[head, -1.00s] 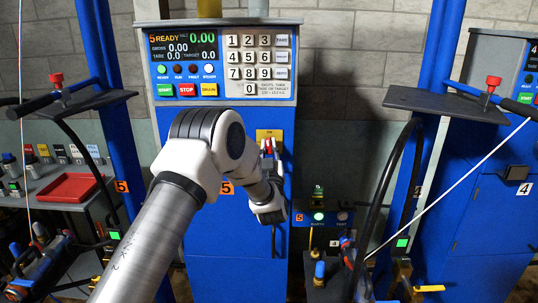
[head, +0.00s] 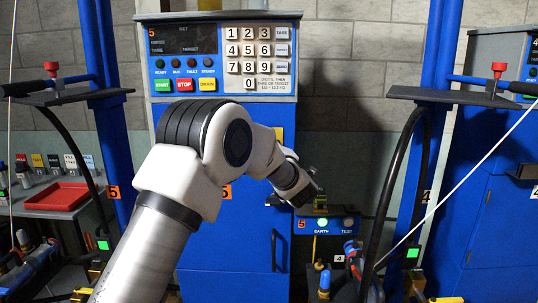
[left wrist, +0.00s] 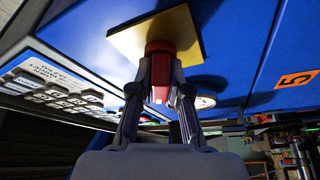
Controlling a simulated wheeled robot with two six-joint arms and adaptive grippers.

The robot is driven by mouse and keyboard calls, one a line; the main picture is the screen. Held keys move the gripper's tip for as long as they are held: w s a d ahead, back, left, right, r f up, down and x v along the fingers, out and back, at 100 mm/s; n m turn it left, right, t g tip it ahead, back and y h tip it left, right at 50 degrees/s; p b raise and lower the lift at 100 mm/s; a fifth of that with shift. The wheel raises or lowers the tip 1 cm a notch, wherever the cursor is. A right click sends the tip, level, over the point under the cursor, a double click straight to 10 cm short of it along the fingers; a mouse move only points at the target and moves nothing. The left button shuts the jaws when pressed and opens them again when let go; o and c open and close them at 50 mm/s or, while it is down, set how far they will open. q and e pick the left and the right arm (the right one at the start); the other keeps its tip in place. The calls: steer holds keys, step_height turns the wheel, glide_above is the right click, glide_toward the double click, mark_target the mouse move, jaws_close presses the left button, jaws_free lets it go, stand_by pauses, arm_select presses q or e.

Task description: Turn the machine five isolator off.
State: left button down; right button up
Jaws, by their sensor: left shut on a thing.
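The isolator's red handle (left wrist: 160,52) stands out from a yellow plate (left wrist: 158,30) on the blue cabinet of machine five (head: 232,250). In the left wrist view the fingers of my left gripper (left wrist: 161,88) are closed around the handle. In the head view my left arm covers the handle and fingertips; a sliver of the yellow plate (head: 279,133) shows above the wrist. The display (head: 184,40) of machine five is blank apart from its printed labels, and its indicator lamps look dull. My right gripper is not in view.
The keypad (head: 258,55) sits above my arm. An earth/test box (head: 336,225) with a lit green lamp is to the right. A black cable (head: 402,180) and shelf (head: 450,97) stand farther right. A red tray (head: 58,197) lies at left.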

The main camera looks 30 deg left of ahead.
arm_select(q)
steer(key=n+g+b, duration=0.1)
steer(key=n, duration=0.1)
steer(key=shift+f+n+h, duration=0.15)
steer(key=shift+n+h, duration=0.15)
steer(key=shift+n, duration=0.1)
steer(key=shift+n+g+h+b, duration=0.3)
steer(key=shift+n+g+b, duration=0.15)
steer(key=shift+n, duration=0.75)
steer(key=c, duration=1.1)
jaws_free()
steer(key=v, duration=1.2)
steer(key=shift+s, duration=0.1)
